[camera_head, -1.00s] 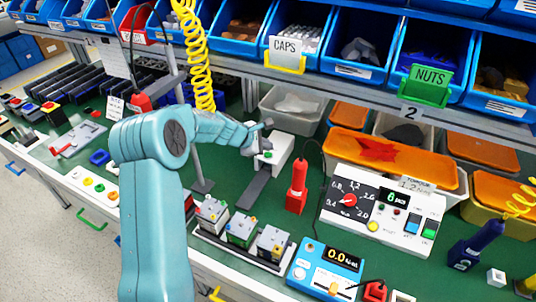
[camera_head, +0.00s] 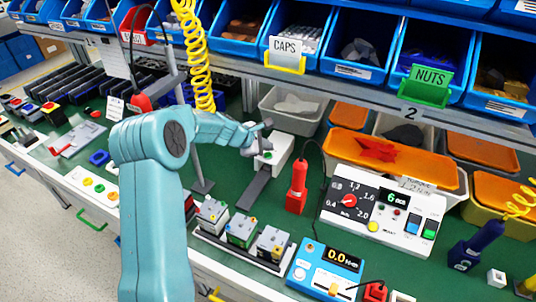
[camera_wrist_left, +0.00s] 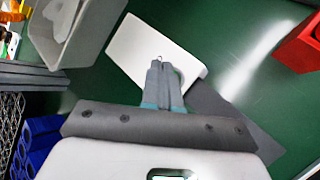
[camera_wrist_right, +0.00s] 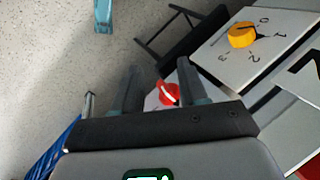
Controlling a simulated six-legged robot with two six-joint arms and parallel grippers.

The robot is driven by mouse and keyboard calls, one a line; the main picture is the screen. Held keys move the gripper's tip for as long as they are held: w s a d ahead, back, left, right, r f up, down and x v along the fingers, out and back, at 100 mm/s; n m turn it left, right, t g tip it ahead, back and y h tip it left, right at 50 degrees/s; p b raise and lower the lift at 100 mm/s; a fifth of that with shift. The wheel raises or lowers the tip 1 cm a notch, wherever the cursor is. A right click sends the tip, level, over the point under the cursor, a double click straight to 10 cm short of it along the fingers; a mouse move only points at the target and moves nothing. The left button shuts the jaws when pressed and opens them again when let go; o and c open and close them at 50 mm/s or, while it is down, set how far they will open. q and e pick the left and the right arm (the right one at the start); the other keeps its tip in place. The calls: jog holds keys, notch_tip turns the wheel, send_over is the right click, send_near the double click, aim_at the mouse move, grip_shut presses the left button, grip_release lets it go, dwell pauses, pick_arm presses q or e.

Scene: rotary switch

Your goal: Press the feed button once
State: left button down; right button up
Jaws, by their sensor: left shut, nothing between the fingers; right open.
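My left gripper (camera_head: 262,138) is shut and empty, over the top of a white box-shaped device (camera_head: 281,152) at the middle of the bench. A small green spot (camera_head: 267,155) shows on the device just below the fingers; I cannot read any label on it. In the left wrist view, the closed fingertips (camera_wrist_left: 158,66) overlap the white device (camera_wrist_left: 130,47). A small shiny part shows at their tips. Whether they touch is not clear. My right gripper (camera_wrist_right: 160,72) is open, away from this device. It is outside the head view.
A grey bin (camera_head: 292,108) stands behind the device, and a red screwdriver (camera_head: 297,186) stands to its right. A white control panel (camera_head: 385,210) with a red dial is farther right. In the right wrist view, a yellow knob (camera_wrist_right: 242,35) and a red knob (camera_wrist_right: 168,92) show.

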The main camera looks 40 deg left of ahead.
aim_at(266, 156)
pick_arm(q)
jog(key=shift+f, duration=0.1)
dwell(0.4)
jog(key=shift+f+b, duration=0.35)
jog(key=shift+b, duration=0.15)
jog(key=shift+f+b, duration=0.45)
dwell(0.5)
jog(key=shift+r, duration=0.15)
jog(key=shift+r+p, duration=0.75)
jog(key=shift+r+p, duration=2.2)
jog(key=shift+r, duration=0.25)
